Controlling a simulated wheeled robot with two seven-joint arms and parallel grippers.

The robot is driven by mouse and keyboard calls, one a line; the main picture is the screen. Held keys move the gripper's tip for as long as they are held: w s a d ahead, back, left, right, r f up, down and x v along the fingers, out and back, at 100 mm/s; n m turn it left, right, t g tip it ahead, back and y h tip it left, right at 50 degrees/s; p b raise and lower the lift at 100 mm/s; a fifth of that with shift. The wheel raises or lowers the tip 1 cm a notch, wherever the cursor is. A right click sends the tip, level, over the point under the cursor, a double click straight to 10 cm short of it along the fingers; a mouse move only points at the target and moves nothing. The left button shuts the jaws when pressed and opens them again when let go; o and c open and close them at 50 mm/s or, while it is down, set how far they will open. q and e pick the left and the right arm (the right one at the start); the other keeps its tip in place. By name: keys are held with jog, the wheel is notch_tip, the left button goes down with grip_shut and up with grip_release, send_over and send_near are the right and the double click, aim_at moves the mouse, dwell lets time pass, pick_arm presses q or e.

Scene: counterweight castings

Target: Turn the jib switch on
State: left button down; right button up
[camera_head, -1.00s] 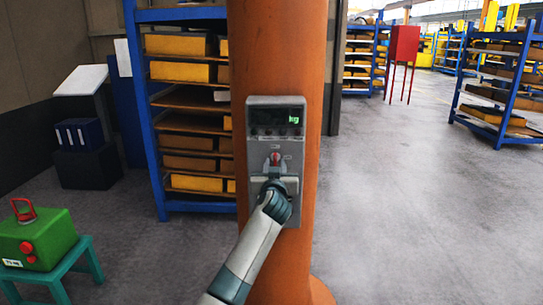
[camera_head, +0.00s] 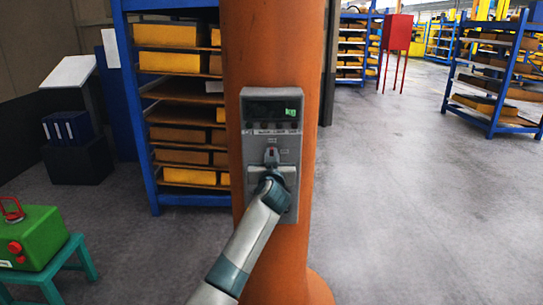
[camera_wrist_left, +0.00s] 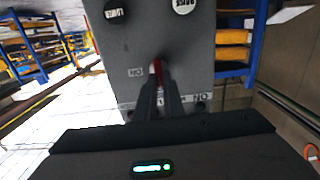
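A grey control box (camera_head: 271,212) with a green-lit display (camera_head: 290,112) is fixed to an orange column (camera_head: 290,258). The jib switch (camera_head: 271,156) sits on its lower half, with a little red showing. My left gripper (camera_head: 270,177) is at the box, just below the switch; my wrist hides part of that area. In the left wrist view, the left gripper's two dark fingers (camera_wrist_left: 158,88) are close together in front of the box (camera_wrist_left: 130,50). The red lever (camera_wrist_left: 158,72) shows at their tips. Whether they grip it is unclear. My right gripper is not in view.
A blue shelf rack (camera_head: 131,120) with yellow and brown blocks stands behind the column. A red cabinet (camera_head: 397,33) stands far right. The floor (camera_head: 410,200) on the right is clear.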

pick_arm(q)
jog(key=shift+m, duration=0.4)
jog(key=m, duration=0.5)
jog(key=m+p, duration=0.1)
jog(key=m, duration=0.5)
jog(key=d+f+m+p, duration=0.1)
jog(key=m, duration=0.5)
dwell(0.4)
jog(key=c, duration=1.9)
grip_release()
jog(key=shift+w+f, duration=0.1)
jog(key=shift+o, duration=0.2)
jog(key=shift+s, duration=0.2)
